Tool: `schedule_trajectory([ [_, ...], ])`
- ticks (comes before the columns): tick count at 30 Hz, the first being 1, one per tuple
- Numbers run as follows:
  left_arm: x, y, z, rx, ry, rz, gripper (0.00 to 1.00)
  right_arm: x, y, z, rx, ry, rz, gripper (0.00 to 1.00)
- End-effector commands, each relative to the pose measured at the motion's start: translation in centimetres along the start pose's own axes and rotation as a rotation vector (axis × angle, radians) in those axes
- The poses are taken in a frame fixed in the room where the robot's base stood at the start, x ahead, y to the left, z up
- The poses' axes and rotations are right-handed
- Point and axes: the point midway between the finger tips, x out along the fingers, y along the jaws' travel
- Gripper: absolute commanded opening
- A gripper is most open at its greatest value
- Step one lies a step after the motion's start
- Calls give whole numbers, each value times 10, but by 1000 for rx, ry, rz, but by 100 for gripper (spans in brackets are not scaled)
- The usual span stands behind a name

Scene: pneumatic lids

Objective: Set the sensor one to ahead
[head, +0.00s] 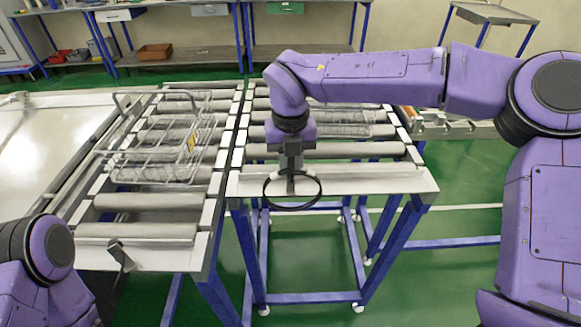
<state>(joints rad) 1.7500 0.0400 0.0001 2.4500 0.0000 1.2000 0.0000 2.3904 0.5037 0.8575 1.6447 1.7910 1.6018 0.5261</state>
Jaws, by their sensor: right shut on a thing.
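My right gripper (290,178) reaches down to the front end of the right roller table (395,183). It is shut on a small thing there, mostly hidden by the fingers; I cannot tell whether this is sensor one. A black loop (286,209) shows around the fingertips, over the table's front edge. A small grey bracket-like part (120,256) stands on the front end of the left roller table (190,258); I cannot tell whether it is a sensor.
A wire basket (150,172) lies on the left rollers. Another wire basket (345,122) is on the right rollers, partly behind my right arm. A pale flat surface (45,135) lies at the far left. Green floor is clear in front of the right table.

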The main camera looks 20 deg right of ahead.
Motion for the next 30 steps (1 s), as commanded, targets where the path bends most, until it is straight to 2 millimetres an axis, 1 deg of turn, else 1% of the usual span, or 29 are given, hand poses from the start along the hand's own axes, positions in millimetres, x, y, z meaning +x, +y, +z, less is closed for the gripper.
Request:
schedule_trajectory([
  [1, 3, 0, 1, 0, 0, 0, 43, 2, 0, 0, 17, 0, 1, 0],
  [7, 5, 0, 2, 0, 0, 0, 43, 0, 0, 0, 63, 0, 1, 0],
  [21, 5, 0, 2, 0, 0, 0, 43, 0, 0, 0, 74, 0, 1, 0],
  [22, 5, 0, 2, 0, 0, 0, 43, 0, 0, 0, 74, 0, 1, 31],
  [23, 5, 0, 2, 0, 0, 0, 43, 0, 0, 0, 74, 0, 1, 41],
  [24, 5, 0, 2, 0, 0, 0, 43, 0, 0, 0, 74, 0, 1, 47],
  [30, 5, 0, 2, 0, 0, 0, 43, 0, 0, 0, 74, 0, 0, 47],
])
